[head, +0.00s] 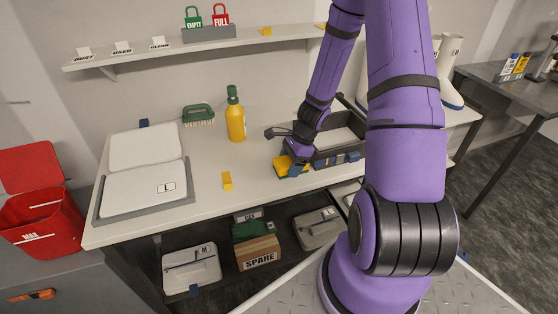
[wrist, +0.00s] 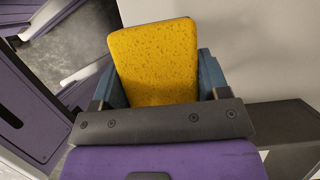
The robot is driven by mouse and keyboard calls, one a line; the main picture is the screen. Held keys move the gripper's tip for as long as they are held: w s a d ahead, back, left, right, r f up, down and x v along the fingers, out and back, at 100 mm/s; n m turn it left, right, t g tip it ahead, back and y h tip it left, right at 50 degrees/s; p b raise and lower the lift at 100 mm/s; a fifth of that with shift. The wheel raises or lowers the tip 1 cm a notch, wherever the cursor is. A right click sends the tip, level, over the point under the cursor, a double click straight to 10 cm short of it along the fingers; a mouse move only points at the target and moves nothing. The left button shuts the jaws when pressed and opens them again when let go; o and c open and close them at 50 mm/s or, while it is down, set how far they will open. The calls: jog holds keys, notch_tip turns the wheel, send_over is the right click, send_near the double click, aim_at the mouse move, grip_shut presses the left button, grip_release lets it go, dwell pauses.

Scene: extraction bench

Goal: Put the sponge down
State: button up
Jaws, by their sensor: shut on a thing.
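The yellow sponge (wrist: 153,62) fills the space between the blue fingers of my gripper (wrist: 155,85) in the wrist view. My gripper is shut on it. In the head view, the sponge (head: 282,165) is held just over the front part of the bench top (head: 200,198), left of a dark tray. I cannot tell whether the sponge touches the bench. My gripper (head: 291,169) points down there, and its fingers hide part of the sponge.
The dark open tray (head: 338,152) is close right of my gripper. A yellow bottle (head: 236,120), a green brush (head: 198,115) and a small yellow block (head: 227,181) stand or lie to the left. The bench between is clear.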

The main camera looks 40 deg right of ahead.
jog(key=w, duration=0.4)
jog(key=w+d, duration=0.1)
jog(key=w, duration=0.1)
jog(key=shift+w+f, duration=0.3)
jog(key=shift+w, duration=0.05)
jog(key=shift+w+f, duration=0.2)
jog(key=shift+f, duration=1.6)
jog(key=o, duration=1)
jog(key=shift+f, duration=0.1)
jog(key=shift+c, duration=0.2)
